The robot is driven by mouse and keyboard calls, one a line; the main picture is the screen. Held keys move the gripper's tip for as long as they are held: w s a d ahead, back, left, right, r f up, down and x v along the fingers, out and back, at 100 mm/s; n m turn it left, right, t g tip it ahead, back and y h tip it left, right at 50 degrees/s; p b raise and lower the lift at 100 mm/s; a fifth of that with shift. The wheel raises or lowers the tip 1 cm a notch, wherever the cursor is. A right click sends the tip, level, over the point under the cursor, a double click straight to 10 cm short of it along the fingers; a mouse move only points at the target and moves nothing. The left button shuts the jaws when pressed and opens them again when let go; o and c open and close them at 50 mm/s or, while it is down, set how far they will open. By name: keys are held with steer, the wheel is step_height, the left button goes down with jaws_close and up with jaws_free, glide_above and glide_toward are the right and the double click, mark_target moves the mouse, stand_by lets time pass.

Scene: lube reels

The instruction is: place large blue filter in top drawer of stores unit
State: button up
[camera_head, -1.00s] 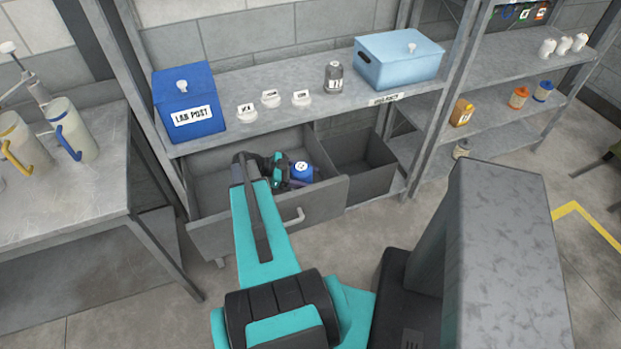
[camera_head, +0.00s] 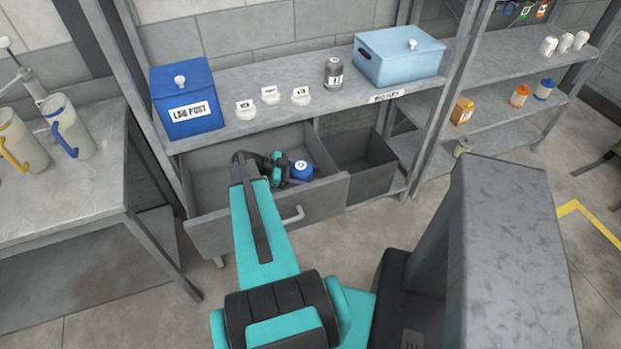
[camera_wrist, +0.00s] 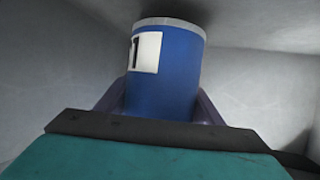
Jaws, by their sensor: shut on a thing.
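The large blue filter (camera_head: 301,171) is a blue cylinder with a white label. In the wrist view the filter (camera_wrist: 166,75) stands nearly upright between the fingers of my gripper (camera_wrist: 160,108), with its grey-rimmed end at the top of the picture. My gripper (camera_head: 283,169) is shut on it and is inside the pulled-out top drawer (camera_head: 275,214) of the stores unit. Grey drawer walls surround the filter in the wrist view. Whether its lower end touches the drawer floor is hidden.
Above the drawer, the shelf (camera_head: 230,132) holds a blue LAB POST box (camera_head: 187,100), several small white items, a dark grey canister (camera_head: 333,74) and a light blue bin (camera_head: 400,58). An open compartment (camera_head: 362,165) is right of the drawer. A workbench (camera_head: 70,200) stands left.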

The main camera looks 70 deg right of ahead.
steer(key=o, duration=1.4)
steer(key=shift+f, duration=0.1)
steer(key=shift+r+p, duration=0.45)
steer(key=shift+p, duration=0.2)
steer(key=shift+r+p, duration=0.35)
steer(key=shift+p, duration=0.25)
steer(key=shift+w+a+f+b, duration=0.1)
steer(key=shift+w+a+b, duration=0.05)
steer(key=shift+w+b, duration=0.3)
steer(key=b+v, duration=0.4)
steer(key=v, duration=0.7)
steer(key=shift+b, duration=0.3)
steer(key=shift+a+r, duration=0.1)
steer(key=shift+r, duration=0.15)
